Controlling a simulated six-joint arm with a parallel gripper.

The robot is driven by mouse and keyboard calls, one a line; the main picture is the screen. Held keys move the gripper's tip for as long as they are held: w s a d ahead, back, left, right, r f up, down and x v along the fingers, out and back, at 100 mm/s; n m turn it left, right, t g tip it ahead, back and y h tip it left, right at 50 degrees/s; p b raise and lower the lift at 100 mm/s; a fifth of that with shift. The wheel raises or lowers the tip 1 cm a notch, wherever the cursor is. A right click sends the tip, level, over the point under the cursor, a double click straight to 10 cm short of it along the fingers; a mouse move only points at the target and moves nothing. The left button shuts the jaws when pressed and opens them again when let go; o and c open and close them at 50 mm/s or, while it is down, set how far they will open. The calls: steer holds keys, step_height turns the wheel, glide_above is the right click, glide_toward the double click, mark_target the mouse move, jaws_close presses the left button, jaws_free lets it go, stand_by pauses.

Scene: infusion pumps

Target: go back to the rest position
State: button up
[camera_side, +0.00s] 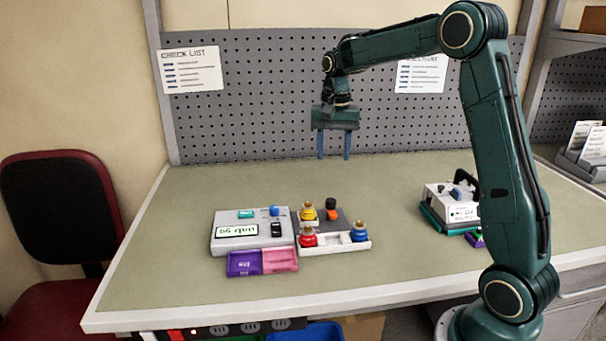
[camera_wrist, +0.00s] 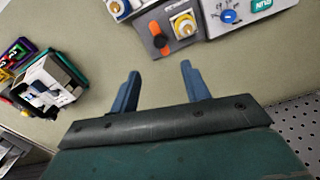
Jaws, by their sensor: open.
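My gripper (camera_side: 334,146) hangs above the back of the table (camera_side: 190,283), in front of the pegboard. Its two blue fingers point down, are spread apart, and hold nothing. In the wrist view, my gripper (camera_wrist: 157,82) shows bare table between the fingers. A pump (camera_side: 250,232) with a small display stands left of the middle of the table, well below and in front of the fingers.
Another device (camera_side: 450,205) stands at right, partly behind my arm. The pegboard (camera_side: 265,90) rises behind.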

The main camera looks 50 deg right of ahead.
steer(key=s+a+r+n+t, duration=0.3)
steer(key=s+a+r+n, duration=0.35)
steer(key=s+a, duration=0.55)
steer(key=s+a+f+n+t, duration=0.1)
steer(key=s+a+n, duration=0.1)
steer(key=s, duration=0.4)
steer(key=s+a+f+n+t, duration=0.1)
steer(key=s+a+n, duration=0.2)
steer(key=s, duration=0.4)
steer(key=shift+s+a+f+t, duration=0.2)
steer(key=shift+a+f+t, duration=0.1)
steer(key=shift+a+f, duration=0.15)
